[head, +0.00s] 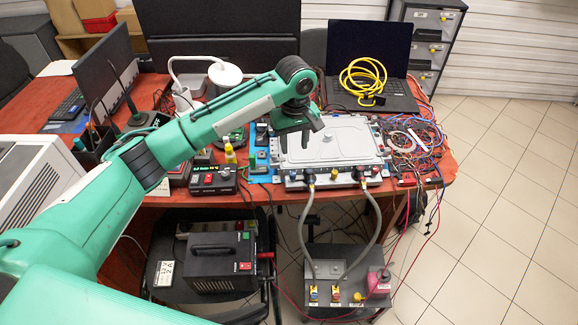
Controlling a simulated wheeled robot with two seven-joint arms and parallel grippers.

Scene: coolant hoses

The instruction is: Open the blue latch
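My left gripper (294,147) hangs over the left part of the silver battery-like case (345,140) on the red table, its two dark fingers pointing down and apart with nothing seen between them. Two grey hoses (304,232) run from dark connectors at the case's front edge down to a grey box (340,265) on the floor. My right gripper is out of view.
A laptop (370,60) with a coiled yellow cable (363,80) stands behind the case. Tangled wires (412,140) lie to its right. A black control box (213,180) sits left. A black power unit (208,262) stands below the table. Tiled floor at right is clear.

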